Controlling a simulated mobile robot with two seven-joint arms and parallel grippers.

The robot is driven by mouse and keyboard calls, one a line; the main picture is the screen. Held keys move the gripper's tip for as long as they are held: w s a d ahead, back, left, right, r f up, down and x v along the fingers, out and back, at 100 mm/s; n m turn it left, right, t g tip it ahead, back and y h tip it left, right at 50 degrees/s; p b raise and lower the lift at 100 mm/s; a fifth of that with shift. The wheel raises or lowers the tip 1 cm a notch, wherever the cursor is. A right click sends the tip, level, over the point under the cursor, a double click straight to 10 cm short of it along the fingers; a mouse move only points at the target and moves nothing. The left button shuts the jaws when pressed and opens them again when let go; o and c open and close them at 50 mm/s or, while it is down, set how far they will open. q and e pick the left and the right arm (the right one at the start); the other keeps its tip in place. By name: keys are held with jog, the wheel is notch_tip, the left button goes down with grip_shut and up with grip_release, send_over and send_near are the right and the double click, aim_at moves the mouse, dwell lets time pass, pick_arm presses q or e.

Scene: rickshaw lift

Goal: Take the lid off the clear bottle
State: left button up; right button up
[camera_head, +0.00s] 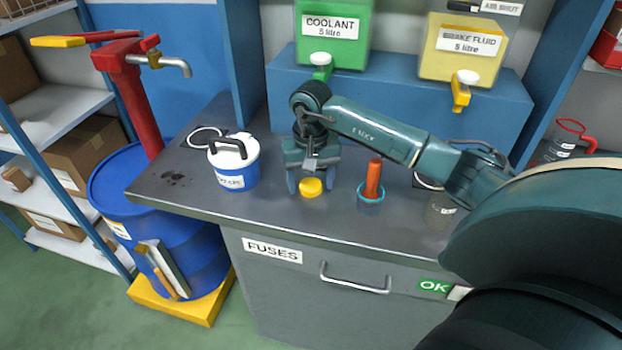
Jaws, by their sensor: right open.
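My right gripper (311,180) points down at the workbench (255,208), its two fingers apart on either side of a round yellow lid (311,189). The lid appears to lie flat at bench level, and I cannot see a bottle beneath it. A clear container (438,212), possibly the clear bottle, stands farther right on the bench. My right arm hides its top, so I cannot tell whether it bears a lid. My left gripper is out of view.
A blue-and-white tub (233,166) with a black handle stands left of the gripper. An orange-handled tool (373,180) stands in a blue-rimmed cup (371,201) to its right. Coolant (333,48) and brake fluid (463,58) tanks stand behind. Bare bench lies in front.

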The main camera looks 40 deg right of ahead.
aim_at(311, 185)
jog(key=shift+r, duration=0.55)
pick_arm(q)
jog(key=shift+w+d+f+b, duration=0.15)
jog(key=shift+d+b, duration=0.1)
jog(key=shift+b, duration=0.55)
pick_arm(e)
notch_tip(311, 185, up, 11)
jog(key=shift+r, duration=0.15)
